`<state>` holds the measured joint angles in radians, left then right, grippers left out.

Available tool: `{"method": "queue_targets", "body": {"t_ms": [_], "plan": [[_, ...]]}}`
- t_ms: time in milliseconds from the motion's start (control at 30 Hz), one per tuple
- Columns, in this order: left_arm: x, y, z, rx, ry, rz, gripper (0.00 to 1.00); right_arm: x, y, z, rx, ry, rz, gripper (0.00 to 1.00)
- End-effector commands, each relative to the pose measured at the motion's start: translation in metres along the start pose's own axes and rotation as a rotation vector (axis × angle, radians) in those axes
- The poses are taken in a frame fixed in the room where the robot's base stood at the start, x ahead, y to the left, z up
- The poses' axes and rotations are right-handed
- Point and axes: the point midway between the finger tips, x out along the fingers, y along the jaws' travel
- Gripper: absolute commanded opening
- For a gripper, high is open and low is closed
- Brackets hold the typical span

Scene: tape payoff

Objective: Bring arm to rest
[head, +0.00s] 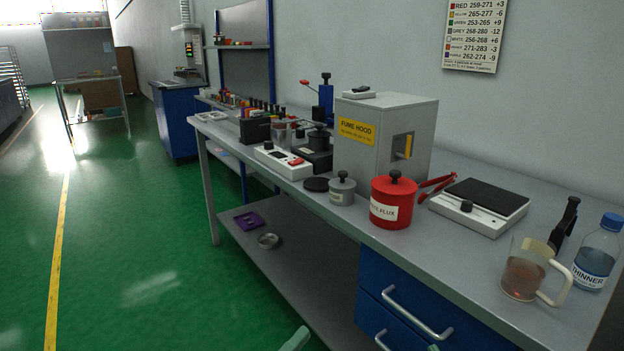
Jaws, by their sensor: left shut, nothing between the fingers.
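My left gripper (295,340) shows only as a pale green tip at the bottom edge of the head view, low in front of the bench's lower shelf. It is shut and empty, and touches nothing that I can see. The rest of it is cut off by the frame.
The grey workbench (455,262) runs along the wall. On it are a fume hood (365,160), a red flux pot (394,205), a hotplate (480,207), a glass mug (523,275) and a thinner bottle (596,258). Blue drawers with handles (417,312) face me. The green floor at left is clear.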

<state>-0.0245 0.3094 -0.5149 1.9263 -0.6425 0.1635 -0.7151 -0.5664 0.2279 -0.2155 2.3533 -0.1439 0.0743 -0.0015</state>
Motion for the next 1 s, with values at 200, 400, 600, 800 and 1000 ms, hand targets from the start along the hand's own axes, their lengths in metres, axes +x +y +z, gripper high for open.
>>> {"method": "queue_targets", "body": {"t_ms": [200,400,600,800,1000], "plan": [[-0.064,-0.032,0.020,-0.727,-0.198,-0.086,0.00,0.000,0.000,0.000,0.000,0.000,0.000,0.81],[-0.111,-0.055,0.036,-1.187,-0.313,-0.190,0.00,0.000,0.000,0.000,0.000,0.001,0.000,0.81],[-0.121,-0.060,0.046,-1.362,-0.439,-0.155,0.00,0.003,0.005,0.003,0.032,-0.122,0.003,0.81],[-0.131,-0.043,0.049,-1.434,-0.611,-0.032,0.00,-0.005,0.007,0.021,0.088,-0.324,0.008,0.81],[-0.157,-0.025,0.041,-1.519,-0.828,0.130,0.00,-0.031,0.004,0.038,0.162,-0.579,0.011,0.81]]}}
